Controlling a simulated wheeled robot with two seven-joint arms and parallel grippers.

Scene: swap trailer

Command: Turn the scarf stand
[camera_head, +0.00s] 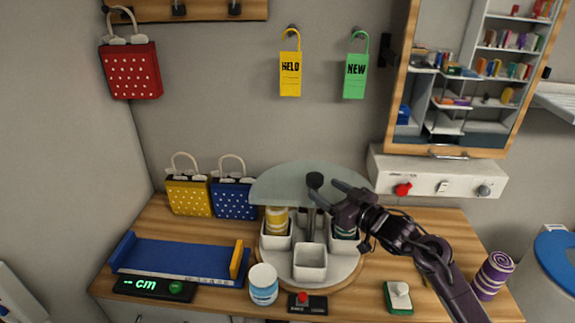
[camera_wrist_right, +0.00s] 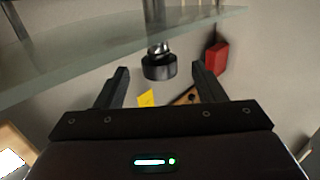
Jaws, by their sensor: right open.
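The scarf stand is a round white turntable (camera_head: 350,272) on the wooden counter. It carries square white cups, and rolled scarves show in two of them, a yellow one (camera_head: 277,220) and a green one (camera_head: 345,226). A half-round glass shelf (camera_head: 285,186) sits above, with a black knob (camera_head: 314,180) near its front edge. My right gripper (camera_head: 325,190) is open close to the knob. In the right wrist view the knob (camera_wrist_right: 158,66) appears between the spread fingers (camera_wrist_right: 160,80), with visible gaps on both sides. The gripper hides part of the stand. My left gripper is not in view.
A blue tray (camera_head: 180,257), a display reading cm (camera_head: 150,288), a white-and-blue jar (camera_head: 263,285), a red-button box (camera_head: 307,303) and a green block (camera_head: 398,297) crowd the front. A purple roll (camera_head: 493,275) stands right. Yellow and blue bags stand behind left.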

